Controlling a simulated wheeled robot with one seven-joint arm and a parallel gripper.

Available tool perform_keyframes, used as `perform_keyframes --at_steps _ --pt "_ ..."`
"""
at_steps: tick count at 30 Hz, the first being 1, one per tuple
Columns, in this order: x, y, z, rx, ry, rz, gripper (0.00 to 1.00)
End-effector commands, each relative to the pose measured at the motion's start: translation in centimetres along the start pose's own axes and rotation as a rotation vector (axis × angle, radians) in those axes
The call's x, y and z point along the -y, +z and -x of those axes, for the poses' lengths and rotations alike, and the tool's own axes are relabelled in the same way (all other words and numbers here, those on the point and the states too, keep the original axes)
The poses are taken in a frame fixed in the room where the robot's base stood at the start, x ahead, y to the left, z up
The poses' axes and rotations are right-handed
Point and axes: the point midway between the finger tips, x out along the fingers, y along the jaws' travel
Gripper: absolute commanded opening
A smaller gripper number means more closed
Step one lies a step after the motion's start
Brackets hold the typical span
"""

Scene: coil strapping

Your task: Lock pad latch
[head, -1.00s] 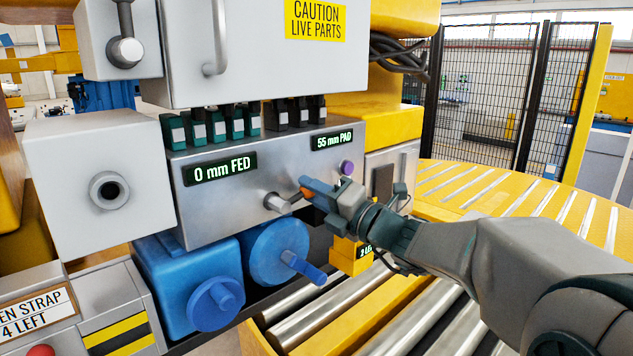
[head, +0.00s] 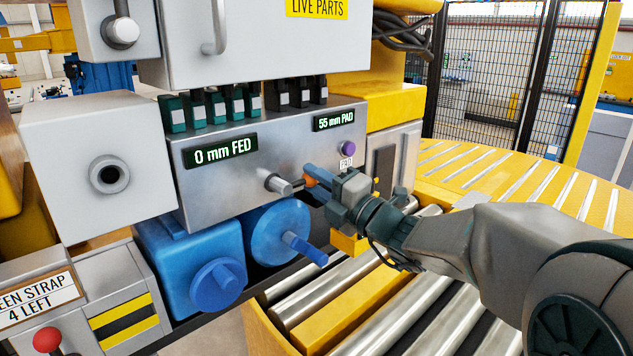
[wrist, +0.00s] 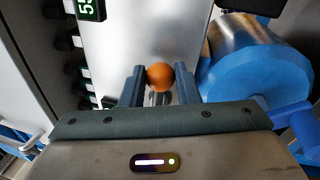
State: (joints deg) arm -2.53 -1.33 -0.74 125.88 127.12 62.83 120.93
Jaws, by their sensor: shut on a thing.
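The steel control panel (head: 240,185) carries a short metal pivot boss (head: 278,184) with a lever that ends in an orange knob (head: 311,181). My gripper (head: 314,176) has its blue-grey fingers at this knob, to the right of the boss. In the wrist view the orange knob (wrist: 160,76) sits between the two fingers of my gripper (wrist: 160,88). The lever's shaft is mostly hidden. A purple knob (head: 348,149) with a PAD label (head: 347,161) is just above my gripper. The right display (head: 334,120) reads 55 mm PAD.
The left display (head: 220,152) reads 0 mm FED. A blue wheel with a handle (head: 278,235) is below the panel. A grey cabinet (head: 190,50) overhangs it. Steel rollers (head: 310,305) lie below my arm. A yellow slatted turntable (head: 500,170) is at right.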

Motion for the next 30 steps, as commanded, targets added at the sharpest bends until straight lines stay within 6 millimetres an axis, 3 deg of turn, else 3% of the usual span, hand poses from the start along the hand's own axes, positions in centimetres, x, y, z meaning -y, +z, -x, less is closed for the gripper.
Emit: perform_keyframes --at_steps 1,2,4,13,17,30 --pt "0.3 -0.1 0.1 0.000 -0.006 -0.003 0.00" --pt "0.3 -0.1 0.1 0.000 -0.006 -0.003 0.31" --pt "0.3 0.0 0.1 0.000 -0.005 -0.003 0.50" --pt "0.2 0.0 0.1 0.001 -0.003 0.000 0.50" --pt "0.2 0.1 1.2 0.002 -0.003 0.002 0.50" --pt "0.3 0.0 10.6 0.003 -0.003 0.001 0.50"
